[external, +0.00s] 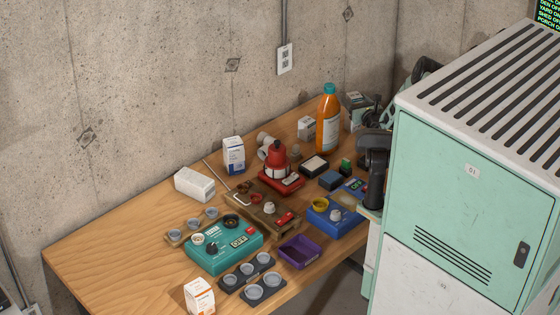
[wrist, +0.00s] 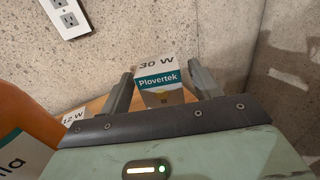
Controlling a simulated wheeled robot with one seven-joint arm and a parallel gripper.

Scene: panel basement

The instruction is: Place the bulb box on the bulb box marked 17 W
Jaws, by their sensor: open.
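A white and teal bulb box (wrist: 160,82) marked 30 W stands between my gripper's fingers (wrist: 161,72) in the wrist view, with no clear contact. The fingers are open, one on each side of it. In the external view this box (external: 354,106) stands at the table's far right corner, beside my gripper (external: 368,108), partly hidden. Another box, marked 12 W (wrist: 74,117), shows at lower left in the wrist view; it seems to be the small box (external: 306,128) left of the bottle. A blue-white box (external: 233,156) and an orange-white box (external: 199,297) stand farther left; no 17 W mark is readable.
An orange bottle (external: 328,120) stands close left of my gripper. A mint cabinet (external: 470,180) hides part of my arm. A white box (external: 194,185), red device (external: 278,165), teal device (external: 225,246) and purple tray (external: 299,252) crowd the table. Its left end (external: 110,240) is clear.

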